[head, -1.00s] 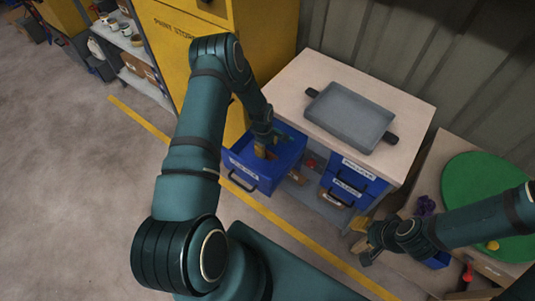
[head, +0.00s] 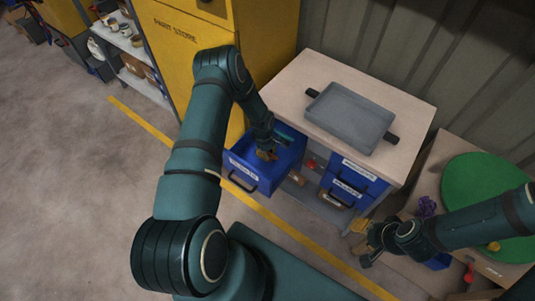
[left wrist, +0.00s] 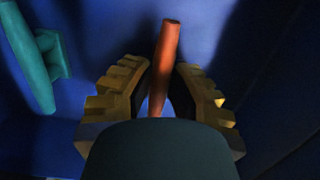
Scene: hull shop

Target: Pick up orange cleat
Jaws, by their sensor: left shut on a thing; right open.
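An open blue drawer (head: 244,174) sticks out from the left side of the workbench. My left gripper (head: 266,154) reaches down into it. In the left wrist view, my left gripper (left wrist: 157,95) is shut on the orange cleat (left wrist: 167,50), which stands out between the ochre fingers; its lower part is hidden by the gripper. A teal cleat (left wrist: 42,60) lies to the left in the drawer, apart from the fingers. My right gripper (head: 364,243) is open and empty, in front of the bench's right side.
A grey tray (head: 350,112) with dark handles sits on the bench top (head: 290,85). Closed blue drawers (head: 345,185) are at its right. A yellow cabinet (head: 185,60) stands left. A side table with a green disc (head: 480,185) is at right.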

